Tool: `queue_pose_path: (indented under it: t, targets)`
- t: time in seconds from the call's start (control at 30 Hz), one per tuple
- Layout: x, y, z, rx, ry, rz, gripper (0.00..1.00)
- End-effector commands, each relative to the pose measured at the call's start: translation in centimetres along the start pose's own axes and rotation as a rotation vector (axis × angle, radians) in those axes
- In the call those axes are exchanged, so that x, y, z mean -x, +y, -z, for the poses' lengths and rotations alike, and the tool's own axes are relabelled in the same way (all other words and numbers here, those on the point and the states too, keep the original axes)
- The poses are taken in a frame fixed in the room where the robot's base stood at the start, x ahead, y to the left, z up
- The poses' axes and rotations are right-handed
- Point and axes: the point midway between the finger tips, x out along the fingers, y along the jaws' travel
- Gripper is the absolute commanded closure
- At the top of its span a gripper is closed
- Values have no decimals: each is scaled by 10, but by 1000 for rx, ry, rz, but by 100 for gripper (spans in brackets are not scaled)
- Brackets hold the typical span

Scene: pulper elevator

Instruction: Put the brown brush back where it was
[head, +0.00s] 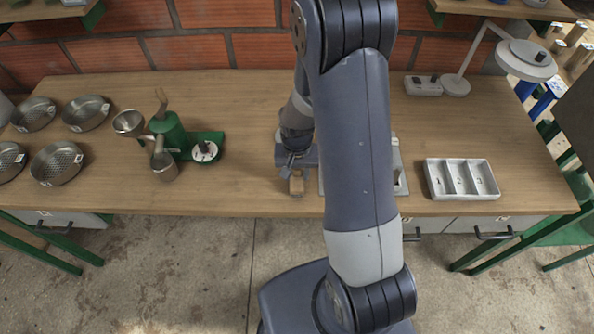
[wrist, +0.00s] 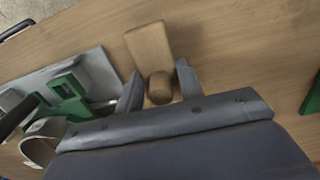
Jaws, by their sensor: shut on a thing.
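The brown brush (wrist: 148,44) is a wooden block with a round knob-like handle. My gripper (wrist: 158,86) is shut on the handle, with one finger on each side of it in the wrist view. In the head view the brush (head: 296,185) shows at the end of my gripper (head: 295,166), over the front part of the wooden table, left of a light grey plate. I cannot tell whether it touches the table top. Part of my gripper and the table behind it are hidden by my arm.
The grey plate (wrist: 88,72) with green and black parts is close beside my gripper. A green grinder (head: 170,132) and several metal sieves (head: 57,163) stand left. A white three-compartment tray (head: 461,180) and a lamp (head: 525,60) are right.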

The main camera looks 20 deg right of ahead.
Motion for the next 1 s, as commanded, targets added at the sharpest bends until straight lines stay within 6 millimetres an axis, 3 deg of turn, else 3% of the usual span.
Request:
queue_pose_path:
  t: [0.37,0.4,0.6,0.67,1.0]
  targets:
    - [-5,0,0,0,1,0,89]
    - [-5,0,0,0,0,0,63]
    - [-4,0,0,0,0,0,47]
    - [-4,0,0,0,0,0,43]
    - [1,0,0,0,0,0,43]
